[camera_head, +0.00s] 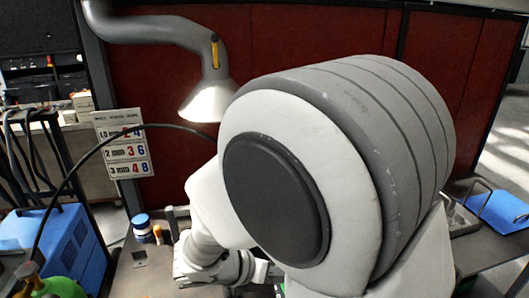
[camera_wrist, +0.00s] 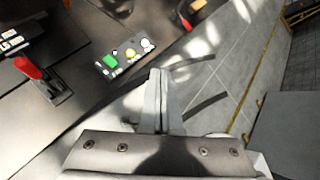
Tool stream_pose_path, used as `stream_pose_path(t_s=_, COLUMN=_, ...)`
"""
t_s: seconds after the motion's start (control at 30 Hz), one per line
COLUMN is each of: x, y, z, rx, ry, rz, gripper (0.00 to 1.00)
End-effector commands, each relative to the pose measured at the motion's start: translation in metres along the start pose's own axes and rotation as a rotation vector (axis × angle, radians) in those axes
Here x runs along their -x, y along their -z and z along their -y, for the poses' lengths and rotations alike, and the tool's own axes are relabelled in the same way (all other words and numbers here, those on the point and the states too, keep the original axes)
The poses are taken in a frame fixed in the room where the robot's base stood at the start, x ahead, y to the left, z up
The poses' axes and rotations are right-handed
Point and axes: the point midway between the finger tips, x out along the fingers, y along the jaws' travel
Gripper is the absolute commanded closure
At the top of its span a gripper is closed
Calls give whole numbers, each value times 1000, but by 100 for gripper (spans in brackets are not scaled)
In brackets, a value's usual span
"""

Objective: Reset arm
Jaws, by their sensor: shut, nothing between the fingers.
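My arm (camera_head: 350,150) fills the middle of the head view and hides much of the bench behind it. In the head view the wrist end of my arm (camera_head: 210,262) is low in the picture, left of centre, and I cannot make out the fingertips there. In the wrist view my gripper (camera_wrist: 158,75) is shut, its two pale fingers together with nothing between them. It points past a small control panel (camera_wrist: 126,58) with green, yellow and white buttons. No task object is held.
A lamp-like hood (camera_head: 208,100) hangs left of my arm. A blue-lidded jar (camera_head: 143,229) and a small orange bottle (camera_head: 158,235) stand on the bench. A blue machine (camera_head: 50,245) is at left, a blue tray (camera_head: 503,212) at right. A red lever (camera_wrist: 27,68) shows in the wrist view.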

Motion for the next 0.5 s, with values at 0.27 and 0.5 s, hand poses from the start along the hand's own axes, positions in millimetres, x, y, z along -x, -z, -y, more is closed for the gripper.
stream_pose_path(t_s=0.27, x=1, y=-13, z=80, rx=-771, ry=58, rz=-288, gripper=100)
stream_pose_path(t_s=0.5, x=16, y=-12, z=132, rx=-1423, ry=128, rz=-502, gripper=100)
